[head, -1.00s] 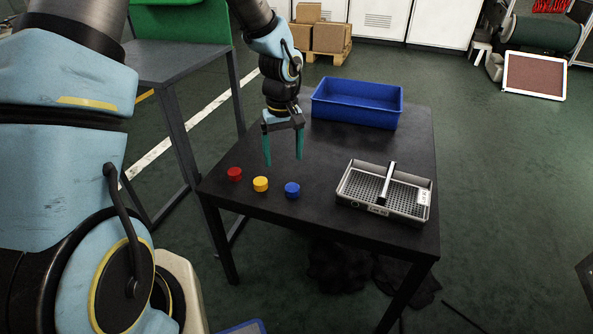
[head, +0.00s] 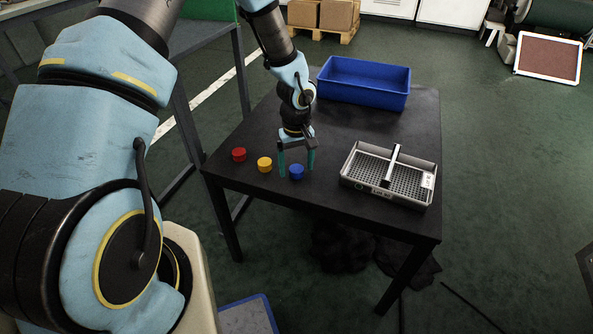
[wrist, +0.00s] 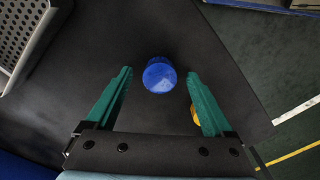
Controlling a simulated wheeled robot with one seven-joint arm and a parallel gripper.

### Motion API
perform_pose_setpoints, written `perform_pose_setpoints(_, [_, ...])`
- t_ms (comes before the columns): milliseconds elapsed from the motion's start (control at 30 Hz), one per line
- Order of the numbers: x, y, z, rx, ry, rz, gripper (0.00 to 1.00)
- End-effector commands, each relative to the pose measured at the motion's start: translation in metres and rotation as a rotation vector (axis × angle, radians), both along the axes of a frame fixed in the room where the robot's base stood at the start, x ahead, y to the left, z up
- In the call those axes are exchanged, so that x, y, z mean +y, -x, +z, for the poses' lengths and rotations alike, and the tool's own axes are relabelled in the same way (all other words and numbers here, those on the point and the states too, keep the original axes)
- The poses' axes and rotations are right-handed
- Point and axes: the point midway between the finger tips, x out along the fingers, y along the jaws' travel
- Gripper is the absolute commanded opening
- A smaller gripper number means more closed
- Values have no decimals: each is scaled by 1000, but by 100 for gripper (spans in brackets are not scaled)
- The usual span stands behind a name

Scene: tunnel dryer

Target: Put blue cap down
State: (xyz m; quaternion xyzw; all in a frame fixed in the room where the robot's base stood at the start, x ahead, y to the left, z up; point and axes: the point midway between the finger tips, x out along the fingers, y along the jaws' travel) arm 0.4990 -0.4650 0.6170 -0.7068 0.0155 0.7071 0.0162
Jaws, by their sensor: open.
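The blue cap (head: 296,172) stands on the black table near its front edge, at the right end of a row of caps. My gripper (head: 296,172) is open, with its green fingers pointing down to either side of the blue cap. In the wrist view the blue cap (wrist: 160,75) shows between and just beyond the two fingertips (wrist: 158,75), closer to the right finger. I cannot tell whether a finger touches it. The yellow cap (head: 264,164) and the red cap (head: 239,154) stand to its left. In the wrist view the yellow cap (wrist: 194,114) is partly hidden by the right finger.
A grey perforated tray (head: 352,181) with a bar across it stands on the right of the table. A blue bin (head: 365,93) stands at the back. The table (head: 330,130) is bare between the caps, tray and bin.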

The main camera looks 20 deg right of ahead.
Motion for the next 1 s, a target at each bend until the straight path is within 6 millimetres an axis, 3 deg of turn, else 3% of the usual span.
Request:
perform_pose_setpoints(267, [0, 0, -3, -1, 1, 0, 87])
perform_pose_setpoints(1000, [0, 0, -3, -1, 1, 0, 4])
